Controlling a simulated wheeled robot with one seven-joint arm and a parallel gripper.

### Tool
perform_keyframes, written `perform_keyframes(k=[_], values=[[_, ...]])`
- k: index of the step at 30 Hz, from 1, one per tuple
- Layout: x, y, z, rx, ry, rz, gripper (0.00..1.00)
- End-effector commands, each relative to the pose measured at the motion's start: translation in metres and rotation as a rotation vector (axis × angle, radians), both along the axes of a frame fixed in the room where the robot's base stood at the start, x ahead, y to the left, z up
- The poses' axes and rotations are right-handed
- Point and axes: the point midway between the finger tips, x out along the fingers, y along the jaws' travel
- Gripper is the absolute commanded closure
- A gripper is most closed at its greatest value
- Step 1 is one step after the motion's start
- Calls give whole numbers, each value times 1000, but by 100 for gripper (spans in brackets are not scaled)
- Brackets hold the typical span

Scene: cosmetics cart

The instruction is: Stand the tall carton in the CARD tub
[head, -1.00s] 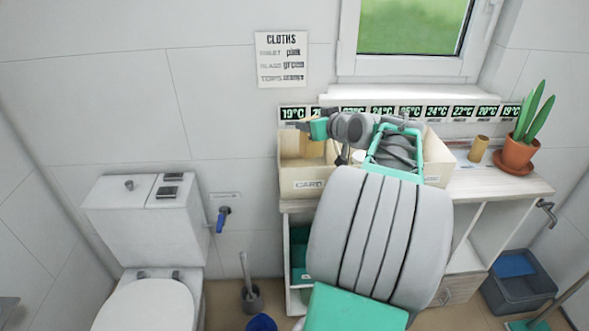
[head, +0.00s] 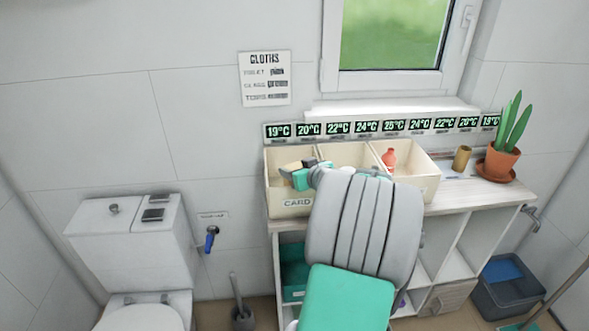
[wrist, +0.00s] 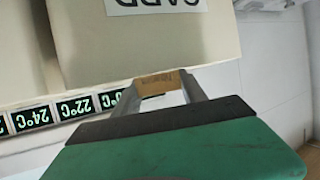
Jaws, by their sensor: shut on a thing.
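The CARD tub (head: 297,203) is the left one of three cream tubs on the shelf unit. Its label also shows upside down at the top of the wrist view (wrist: 158,4). My gripper (head: 294,174) is over the CARD tub in the head view. In the wrist view my gripper (wrist: 160,86) is shut on a brown carton (wrist: 157,82), its small printed end showing between the two grey fingers. The carton's length is mostly hidden. I cannot tell whether its lower end is inside the tub. My arm covers part of the tubs.
The right tub (head: 422,182) holds a red-orange bottle (head: 389,160). A brown cup (head: 462,158) and a potted plant (head: 499,160) stand to the right. A strip of temperature displays (head: 366,126) runs along the wall behind the tubs. A toilet (head: 140,250) is at the left.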

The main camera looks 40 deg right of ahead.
Motion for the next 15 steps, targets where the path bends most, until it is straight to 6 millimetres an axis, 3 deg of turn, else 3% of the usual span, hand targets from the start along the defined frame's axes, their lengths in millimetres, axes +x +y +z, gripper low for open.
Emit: perform_keyframes(k=[15], values=[[0,0,-13,0,0,0,88]])
